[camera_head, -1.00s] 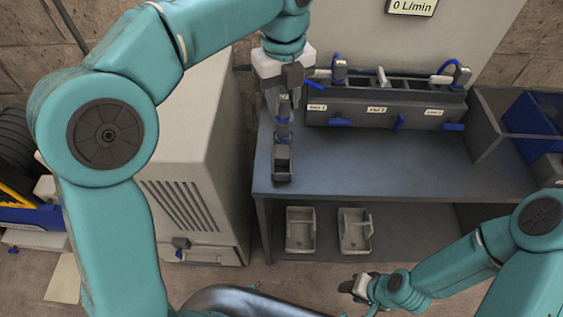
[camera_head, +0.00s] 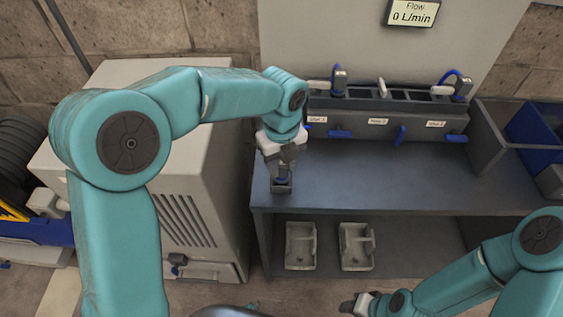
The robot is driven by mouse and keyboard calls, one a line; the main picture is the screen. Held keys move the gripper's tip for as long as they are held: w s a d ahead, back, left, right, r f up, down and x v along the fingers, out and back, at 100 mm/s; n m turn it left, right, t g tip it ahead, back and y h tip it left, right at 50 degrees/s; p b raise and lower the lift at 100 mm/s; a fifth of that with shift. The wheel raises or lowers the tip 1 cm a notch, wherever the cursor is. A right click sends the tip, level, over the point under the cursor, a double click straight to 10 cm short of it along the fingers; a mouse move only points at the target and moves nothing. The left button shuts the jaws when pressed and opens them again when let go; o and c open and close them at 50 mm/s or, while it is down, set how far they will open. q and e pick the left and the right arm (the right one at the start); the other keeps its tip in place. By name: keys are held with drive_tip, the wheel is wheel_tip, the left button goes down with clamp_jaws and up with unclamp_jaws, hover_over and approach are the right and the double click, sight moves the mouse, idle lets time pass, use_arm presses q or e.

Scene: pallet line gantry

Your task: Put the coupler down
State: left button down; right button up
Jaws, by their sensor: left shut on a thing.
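My left gripper (camera_head: 281,161) points down over the front left part of the workbench and is shut on the coupler.
The workbench (camera_head: 370,190) is clear to the right. A rack (camera_head: 385,124) with labelled slots, other couplers and blue levers stands at its back. Two grey trays (camera_head: 300,246) (camera_head: 356,246) sit on the lower shelf. A beige cabinet (camera_head: 190,190) stands left; blue bins (camera_head: 540,125) are at right.

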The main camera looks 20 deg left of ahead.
use_arm(q)
drive_tip(key=shift+f, duration=0.2)
drive_tip(key=c, duration=0.8)
unclamp_jaws()
drive_tip(key=shift+r, duration=0.1)
wheel_tip(320, 180, up, 12)
drive_tip(key=p, duration=0.1)
drive_tip(key=shift+r, duration=0.2)
